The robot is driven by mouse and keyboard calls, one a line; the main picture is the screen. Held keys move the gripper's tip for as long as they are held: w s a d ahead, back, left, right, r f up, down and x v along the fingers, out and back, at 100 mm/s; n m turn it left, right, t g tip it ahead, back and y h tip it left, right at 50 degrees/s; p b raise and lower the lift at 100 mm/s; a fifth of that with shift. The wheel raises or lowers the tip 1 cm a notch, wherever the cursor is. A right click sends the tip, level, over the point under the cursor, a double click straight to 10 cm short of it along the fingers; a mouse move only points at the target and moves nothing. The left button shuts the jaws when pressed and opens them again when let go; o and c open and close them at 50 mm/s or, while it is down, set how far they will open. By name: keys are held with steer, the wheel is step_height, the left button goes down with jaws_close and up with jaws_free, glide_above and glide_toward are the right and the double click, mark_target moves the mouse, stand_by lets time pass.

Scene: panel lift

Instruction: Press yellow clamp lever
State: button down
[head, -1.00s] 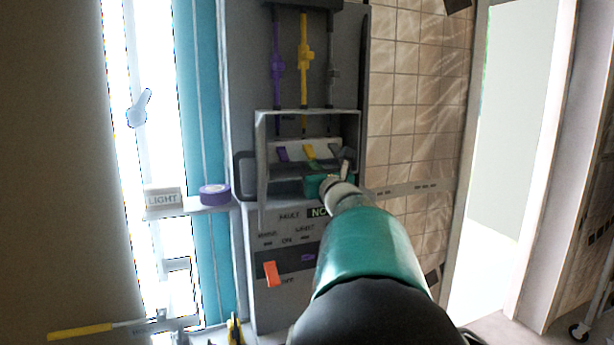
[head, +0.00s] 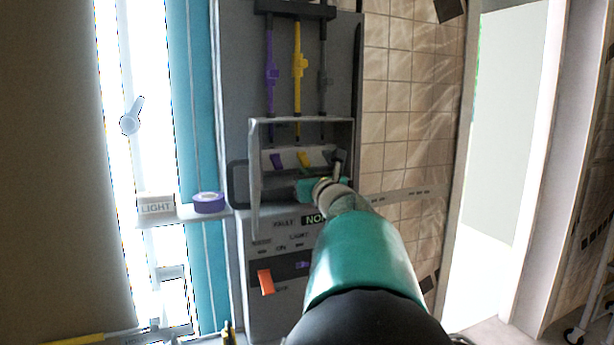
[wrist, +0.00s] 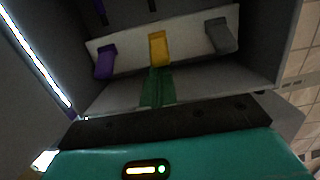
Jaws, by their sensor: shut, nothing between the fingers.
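The yellow clamp lever (head: 304,159) sits in the middle of a pale strip inside an open-fronted box on the grey cabinet, between a purple lever and a grey lever. In the wrist view the yellow lever (wrist: 158,48) is straight ahead of my gripper (wrist: 157,72). Its green fingers are together and empty, with their tips just below the lever's lower end. I cannot tell whether they touch it. In the head view my teal gripper (head: 310,188) is at the box opening, just below the levers, its fingertips hard to make out.
The purple lever (wrist: 104,62) and grey lever (wrist: 221,36) flank the yellow one closely. The box's side walls (head: 255,190) enclose the space. Below are a panel with an orange switch (head: 265,281) and a purple tape roll (head: 208,202) on a ledge at left.

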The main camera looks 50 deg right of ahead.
mark_target(306, 164)
steer(key=shift+s+a+r+g+y, duration=0.15)
steer(key=shift+r+g+y, duration=0.2)
steer(key=shift+g, duration=0.15)
stand_by(0.3)
steer(key=shift+s+a+r+g+y, duration=0.1)
steer(key=shift+s+r+g+y, duration=0.15)
steer(key=shift+r+g+y, duration=0.5)
steer(key=shift+s+r+g+y, duration=0.15)
steer(key=shift+r+g, duration=0.3)
steer(key=shift+g, duration=0.7)
steer(key=shift+s+r, duration=0.1)
steer(key=shift+r, duration=0.5)
steer(key=shift+r, duration=0.8)
